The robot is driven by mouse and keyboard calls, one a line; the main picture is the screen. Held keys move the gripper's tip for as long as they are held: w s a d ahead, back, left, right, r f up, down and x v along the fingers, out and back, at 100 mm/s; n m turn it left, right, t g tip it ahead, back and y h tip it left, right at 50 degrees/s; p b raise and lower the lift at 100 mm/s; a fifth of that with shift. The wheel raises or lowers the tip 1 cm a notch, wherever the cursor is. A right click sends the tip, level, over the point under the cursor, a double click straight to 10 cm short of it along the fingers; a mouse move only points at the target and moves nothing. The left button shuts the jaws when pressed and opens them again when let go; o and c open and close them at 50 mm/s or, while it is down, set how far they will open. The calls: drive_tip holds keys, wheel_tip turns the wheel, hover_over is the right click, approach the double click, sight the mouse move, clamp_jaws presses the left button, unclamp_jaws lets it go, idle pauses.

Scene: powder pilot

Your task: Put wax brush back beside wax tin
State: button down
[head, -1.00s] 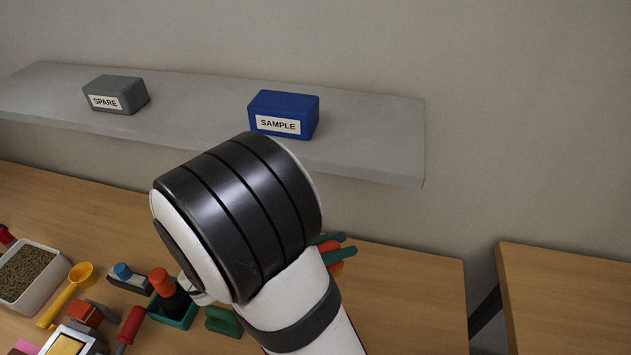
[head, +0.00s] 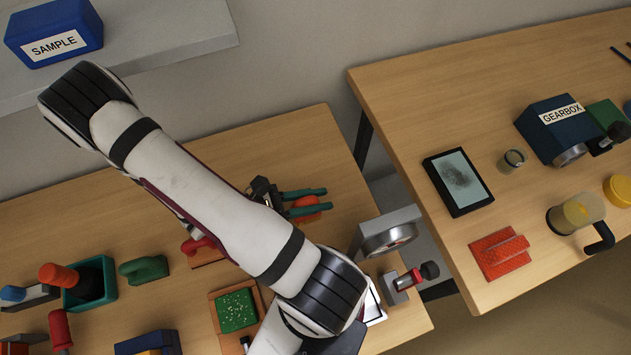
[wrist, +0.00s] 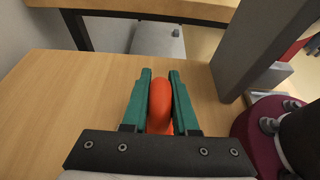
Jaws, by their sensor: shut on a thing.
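My gripper (head: 307,200), with green fingers, is shut on a rounded orange thing (head: 308,215). The orange thing may be the wax brush, but bristles do not show. In the wrist view my gripper (wrist: 160,72) has this orange thing (wrist: 160,105) between its fingers. It is over the right end of the left bench; whether it touches the wood is unclear. A yellow round thing (head: 620,190) at the right edge of the right bench may be the wax tin, with no readable label.
A metal grey fixture (head: 385,232) stands close to the right of my gripper. A blue SAMPLE box (head: 55,35) is on the shelf.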

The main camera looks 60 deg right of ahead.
drive_tip(key=shift+f, duration=0.1)
drive_tip(key=c, duration=0.7)
unclamp_jaws()
drive_tip(key=v, duration=1.2)
drive_tip(key=shift+r, duration=0.25)
drive_tip(key=shift+a+r+m, duration=0.2)
drive_tip(key=shift+r+m, duration=0.1)
drive_tip(key=s+a+r+m+t+y, duration=0.1)
drive_tip(key=a+r+m+t+y, duration=0.2)
drive_tip(key=a+r+m+y, duration=0.1)
drive_tip(key=s+a+r+m+t+y, duration=0.1)
drive_tip(key=a+r+m+t+y, duration=0.2)
drive_tip(key=a+r+m, duration=0.1)
drive_tip(key=s+a+r+m+t+y, duration=0.1)
drive_tip(key=a+r+m+t+y, duration=0.2)
drive_tip(key=a+r+m+y, duration=0.1)
drive_tip(key=shift+s+a+r+m+t+y, duration=0.35)
drive_tip(key=shift+a+m, duration=0.25)
drive_tip(key=shift+m, duration=0.4)
